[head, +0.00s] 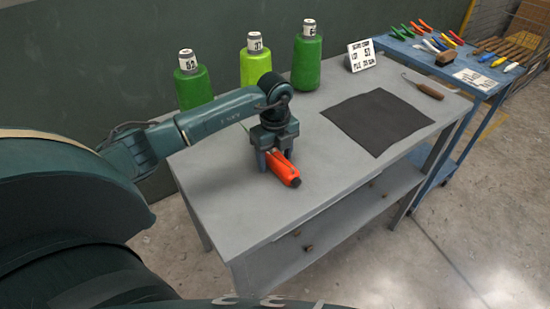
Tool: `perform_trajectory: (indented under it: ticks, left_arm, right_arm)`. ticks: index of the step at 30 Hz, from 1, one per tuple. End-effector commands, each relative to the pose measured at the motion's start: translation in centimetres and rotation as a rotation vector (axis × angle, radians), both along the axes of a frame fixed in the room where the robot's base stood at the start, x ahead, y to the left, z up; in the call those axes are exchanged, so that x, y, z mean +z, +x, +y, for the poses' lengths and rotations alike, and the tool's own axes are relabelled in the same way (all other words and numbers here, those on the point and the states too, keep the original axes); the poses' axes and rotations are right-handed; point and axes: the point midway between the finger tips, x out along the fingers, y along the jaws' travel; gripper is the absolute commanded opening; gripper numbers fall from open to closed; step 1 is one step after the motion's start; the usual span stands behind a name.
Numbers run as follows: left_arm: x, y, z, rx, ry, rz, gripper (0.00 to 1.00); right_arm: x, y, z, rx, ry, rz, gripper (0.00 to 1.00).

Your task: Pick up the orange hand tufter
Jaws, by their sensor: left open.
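The orange hand tufter (285,174) lies on the grey table (226,222), with its dark end toward the front. My left gripper (273,163) is directly over it, pointing down, with its fingers on either side of the orange body. The gripper is open. Its body hides the middle of the tufter; a thin part shows behind it at the left. I cannot tell whether the fingers touch the tufter. My right gripper is not in view.
Green yarn cones (193,86), (254,67) and (306,62) stand along the table's back edge. A white sign (361,55), a dark mat (377,122) and a wooden-handled hook tool (428,90) are to the right. A blue cart (462,68) with several tools stands beyond.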

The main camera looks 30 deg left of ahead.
Motion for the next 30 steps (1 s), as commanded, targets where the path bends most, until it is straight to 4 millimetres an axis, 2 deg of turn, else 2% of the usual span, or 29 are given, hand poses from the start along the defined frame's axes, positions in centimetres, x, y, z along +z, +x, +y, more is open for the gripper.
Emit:
perform_trajectory:
  ticks: [4, 26, 30]
  left_arm:
    - [0.00, 0.01, -0.01, 0.000, 0.000, 0.000, 0.62]
    - [0.08, 0.00, 0.01, 0.000, 0.000, 0.000, 0.02]
    - [0.19, 0.07, 0.01, 0.000, -0.001, -0.003, 0.00]
  right_arm:
    - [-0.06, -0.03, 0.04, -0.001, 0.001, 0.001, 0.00]
    - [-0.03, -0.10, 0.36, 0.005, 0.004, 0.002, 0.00]
    - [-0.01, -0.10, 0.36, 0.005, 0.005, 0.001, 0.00]
